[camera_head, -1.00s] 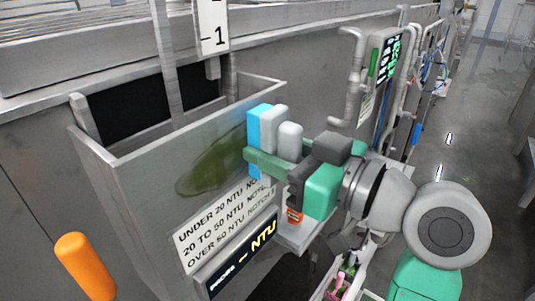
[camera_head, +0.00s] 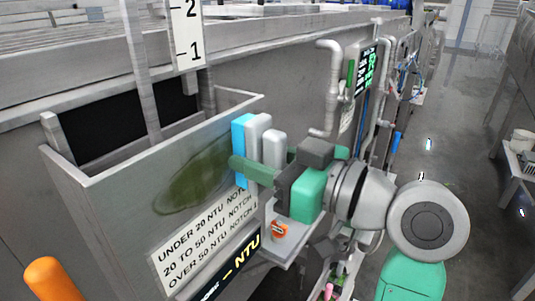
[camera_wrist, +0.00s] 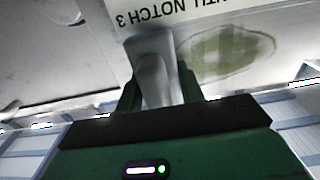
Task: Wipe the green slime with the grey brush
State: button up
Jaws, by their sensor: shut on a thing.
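The green slime (camera_head: 190,183) is a dark green smear on the front wall of a grey metal box, above its printed label. It shows paler in the wrist view (camera_wrist: 230,52). My gripper (camera_head: 255,168) is at the slime's right end, its green fingers shut on the grey brush (camera_head: 258,131). The brush has upright grey blocks and a blue strip (camera_head: 240,136) on the side facing the wall. In the wrist view the grey brush (camera_wrist: 155,70) stands between the fingers (camera_wrist: 158,92), beside the slime. Whether the brush touches the wall is unclear.
The metal box (camera_head: 95,180) has an open top with a numbered gauge (camera_head: 188,35) above it. A small shelf with an orange item (camera_head: 280,229) lies below my gripper. An orange post (camera_head: 50,280) stands at lower left. Pipes (camera_head: 330,90) and a display (camera_head: 365,68) are behind.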

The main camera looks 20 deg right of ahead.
aim_at(170, 187)
jog(key=shift+s+a+b, duration=0.25)
jog(key=shift+s+a, duration=1.1)
jog(key=shift+a, duration=0.25)
jog(key=shift+s+a+b, duration=0.25)
jog(key=shift+s+a, duration=1.05)
jog(key=shift+a, duration=0.3)
jog(key=shift+s+a, duration=1.1)
jog(key=shift+a, duration=0.2)
jog(key=shift+s+a, duration=1.05)
jog(key=shift+a, duration=0.25)
jog(key=shift+d+r+p, duration=0.1)
jog(key=shift+r+p, duration=0.7)
jog(key=shift+r, duration=0.05)
jog(key=shift+w+d+f, duration=0.1)
jog(key=shift+w+d, duration=1.75)
jog(key=shift+d, duration=0.25)
jog(key=shift+w+d+r, duration=0.1)
jog(key=shift+w+d, duration=1.75)
jog(key=shift+d, duration=0.25)
jog(key=shift+w+d+f, duration=0.1)
jog(key=shift+w+d, duration=1.75)
jog(key=shift+d, duration=0.25)
